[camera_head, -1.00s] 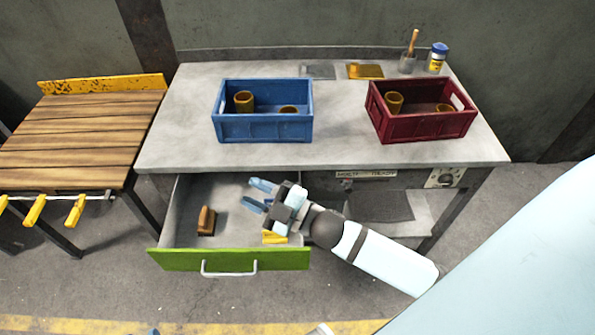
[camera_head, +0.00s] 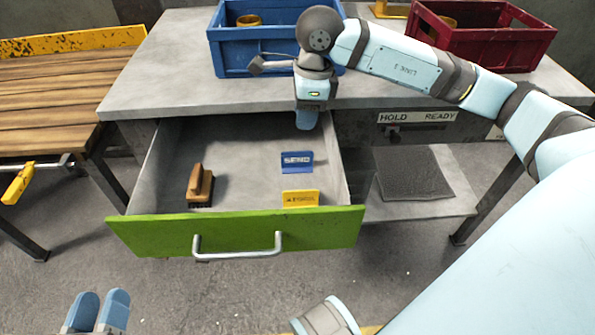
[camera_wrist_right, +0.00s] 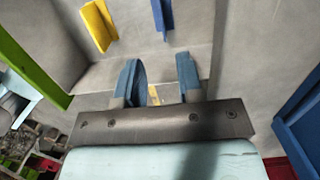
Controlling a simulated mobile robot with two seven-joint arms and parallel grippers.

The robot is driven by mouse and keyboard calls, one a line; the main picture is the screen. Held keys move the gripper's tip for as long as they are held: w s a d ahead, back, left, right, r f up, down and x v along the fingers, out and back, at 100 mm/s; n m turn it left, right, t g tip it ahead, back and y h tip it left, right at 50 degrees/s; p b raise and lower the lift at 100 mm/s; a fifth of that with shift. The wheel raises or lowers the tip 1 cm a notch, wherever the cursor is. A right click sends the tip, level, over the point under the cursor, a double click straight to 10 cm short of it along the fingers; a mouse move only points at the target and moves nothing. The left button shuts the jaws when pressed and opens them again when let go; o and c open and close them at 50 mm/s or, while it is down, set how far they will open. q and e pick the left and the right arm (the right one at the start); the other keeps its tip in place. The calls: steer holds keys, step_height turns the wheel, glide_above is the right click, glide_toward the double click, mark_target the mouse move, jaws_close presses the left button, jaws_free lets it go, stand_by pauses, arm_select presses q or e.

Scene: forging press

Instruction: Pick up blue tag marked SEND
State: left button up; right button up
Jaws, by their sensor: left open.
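The blue tag marked SEND (camera_head: 297,162) stands in the open drawer, towards its right side, behind a yellow tag (camera_head: 300,198). My right gripper (camera_head: 307,120) points down above the drawer's back right, behind and above the blue tag, not touching it. In the right wrist view, the blue tag (camera_wrist_right: 162,15) is at the top, beyond the open, parted fingers (camera_wrist_right: 160,82). No tag shows between the fingertips. My left gripper (camera_head: 97,312) is open at the bottom left of the head view, in front of the drawer.
The green-fronted drawer (camera_head: 150,235) also holds a wooden brush (camera_head: 200,185) at left. A blue crate (camera_head: 232,57) and a dark red crate (camera_head: 500,52) stand on the bench (camera_head: 165,70). A wooden slatted table (camera_head: 50,110) is at left.

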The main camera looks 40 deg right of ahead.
steer(key=b, duration=0.2)
glide_above(297, 167)
steer(key=f, duration=0.7)
steer(key=shift+s+d+f, duration=0.15)
steer(key=shift+d+f, duration=0.1)
steer(key=shift+d, duration=0.1)
steer(key=shift+a+f+b, duration=0.1)
steer(key=shift+f+b, duration=0.4)
steer(key=shift+f, duration=0.2)
steer(key=f+b, duration=0.1)
steer(key=f, duration=0.2)
steer(key=f+b, duration=0.1)
steer(key=shift+w+a+f+b, duration=0.25)
steer(key=shift+b, duration=0.05)
arm_select(q)
steer(key=w+f+m, duration=0.1)
steer(key=w+a+f+m, duration=0.1)
steer(key=shift+f+m, duration=0.3)
arm_select(e)
jaws_close()
